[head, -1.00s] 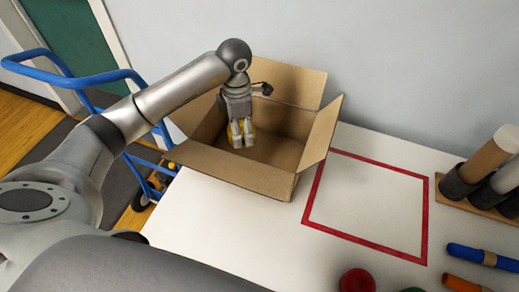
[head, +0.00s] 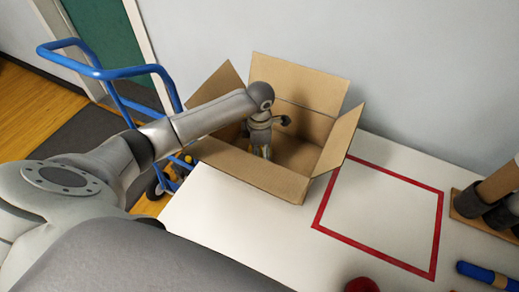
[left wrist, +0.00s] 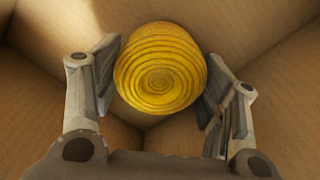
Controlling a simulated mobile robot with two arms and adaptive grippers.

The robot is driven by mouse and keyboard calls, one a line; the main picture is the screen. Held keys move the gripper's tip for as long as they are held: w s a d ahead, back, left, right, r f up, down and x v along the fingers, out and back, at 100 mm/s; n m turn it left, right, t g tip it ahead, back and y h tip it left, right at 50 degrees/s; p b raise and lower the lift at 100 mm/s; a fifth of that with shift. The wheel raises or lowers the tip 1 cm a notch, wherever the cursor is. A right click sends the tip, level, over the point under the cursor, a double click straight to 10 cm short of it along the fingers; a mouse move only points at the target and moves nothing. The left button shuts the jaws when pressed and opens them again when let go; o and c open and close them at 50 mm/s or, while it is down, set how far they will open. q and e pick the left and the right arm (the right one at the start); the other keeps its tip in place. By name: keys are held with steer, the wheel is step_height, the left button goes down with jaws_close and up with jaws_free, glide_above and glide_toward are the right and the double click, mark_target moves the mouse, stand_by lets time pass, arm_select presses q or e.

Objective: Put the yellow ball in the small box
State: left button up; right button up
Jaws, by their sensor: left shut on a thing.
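The yellow ball (left wrist: 161,70) is ridged like wound yarn and sits between the two fingers of my left gripper (left wrist: 160,88) in the left wrist view. The gripper is shut on it. In the head view my left gripper (head: 262,150) points down inside the open cardboard box (head: 262,178), towards its left side, and mostly hides the ball. Brown box walls surround the ball in the left wrist view. Whether the ball touches the box floor I cannot tell. My right gripper is not in view.
The box flaps stand open around it. A red square outline (head: 375,254) on the white table (head: 250,235) is empty. A rack of tubes (head: 505,190) and a blue roll (head: 490,277) lie at the right. A blue cart (head: 100,72) stands left.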

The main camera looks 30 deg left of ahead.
arm_select(q)
steer(key=shift+f, duration=0.2)
steer(key=o, duration=1.1)
steer(key=shift+c, duration=0.2)
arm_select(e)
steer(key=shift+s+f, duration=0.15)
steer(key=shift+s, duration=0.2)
arm_select(q)
steer(key=shift+r, duration=0.15)
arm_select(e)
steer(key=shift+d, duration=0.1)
arm_select(q)
steer(key=shift+r, duration=0.25)
step_height(320, 180, up, 12)
steer(key=b, duration=0.2)
steer(key=shift+f, duration=0.15)
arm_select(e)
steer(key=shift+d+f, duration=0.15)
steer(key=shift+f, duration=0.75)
